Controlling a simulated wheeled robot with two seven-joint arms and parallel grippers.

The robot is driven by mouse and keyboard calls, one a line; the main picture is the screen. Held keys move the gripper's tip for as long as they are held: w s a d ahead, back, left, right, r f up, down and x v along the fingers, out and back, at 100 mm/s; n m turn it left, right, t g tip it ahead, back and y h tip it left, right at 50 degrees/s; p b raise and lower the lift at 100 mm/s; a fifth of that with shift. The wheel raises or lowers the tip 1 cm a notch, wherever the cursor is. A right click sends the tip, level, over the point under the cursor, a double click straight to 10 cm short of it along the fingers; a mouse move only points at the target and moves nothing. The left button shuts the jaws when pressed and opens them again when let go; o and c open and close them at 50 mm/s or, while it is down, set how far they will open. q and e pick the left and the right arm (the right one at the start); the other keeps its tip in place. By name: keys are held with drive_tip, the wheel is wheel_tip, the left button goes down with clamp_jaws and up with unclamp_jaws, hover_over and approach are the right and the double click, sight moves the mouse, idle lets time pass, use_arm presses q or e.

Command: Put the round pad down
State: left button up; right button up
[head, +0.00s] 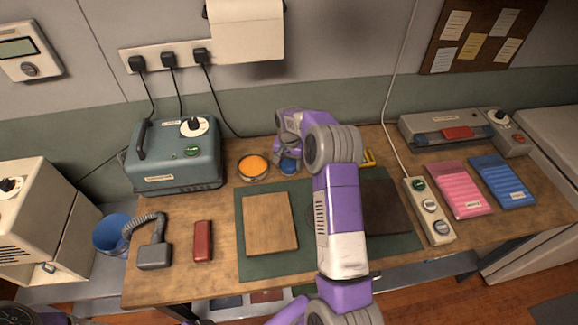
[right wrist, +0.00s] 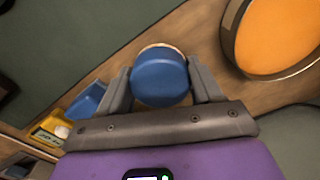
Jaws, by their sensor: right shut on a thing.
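My right gripper (head: 290,158) is shut on a blue round pad (right wrist: 160,80), which sits between the two fingers in the right wrist view. In the head view the blue pad (head: 289,166) shows partly below the gripper, near the back of the wooden table, just right of a round tin with an orange top (head: 253,167). I cannot tell whether the pad touches the table. My left gripper is not in view.
A green mat (head: 285,262) bears a tan board (head: 270,223) and a dark brown board (head: 386,207); my arm hides its middle. A teal machine (head: 173,160) stands left.

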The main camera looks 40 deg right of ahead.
sight(289, 163)
drive_tip(key=shift+f, duration=0.25)
drive_tip(key=shift+f, duration=0.2)
drive_tip(key=o, duration=0.9)
drive_tip(key=shift+o, duration=0.2)
wheel_tip(289, 163, up, 12)
drive_tip(key=p, duration=0.2)
drive_tip(key=shift+r, duration=0.25)
